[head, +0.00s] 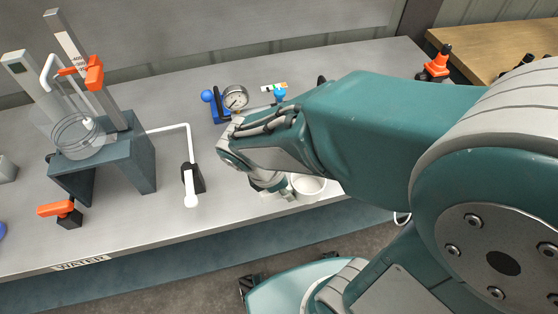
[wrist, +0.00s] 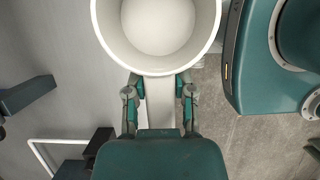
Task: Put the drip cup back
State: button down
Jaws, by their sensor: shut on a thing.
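The white drip cup (head: 309,188) is at the front edge of the bench in the head view, partly behind my arm. In the wrist view the cup (wrist: 158,30) is open side up and looks empty. My gripper (wrist: 159,88) is shut on the cup's pale flat handle (wrist: 159,105), with one finger on each side. In the head view my gripper (head: 280,190) is mostly hidden under my wrist. I cannot tell whether the cup rests on the bench or hangs just above it.
A white pipe (head: 188,145) with a white-ended black block (head: 195,178) stands left of my gripper. Further left is a dark stand (head: 130,165) with a coiled clear vessel (head: 80,135) and orange clamps. A gauge (head: 235,98) stands behind my wrist. Bench surface (head: 150,215) in front is clear.

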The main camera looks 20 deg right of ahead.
jog(key=w+f, duration=0.2)
jog(key=w, duration=0.2)
jog(key=w+f, duration=0.6)
jog(key=w, duration=0.1)
jog(key=shift+w+f, duration=0.1)
jog(key=shift+w, duration=0.2)
jog(key=shift+w+f, duration=0.65)
jog(key=shift+f, duration=1.6)
jog(key=shift+c, duration=2.2)
grip_release()
jog(key=shift+f, duration=0.1)
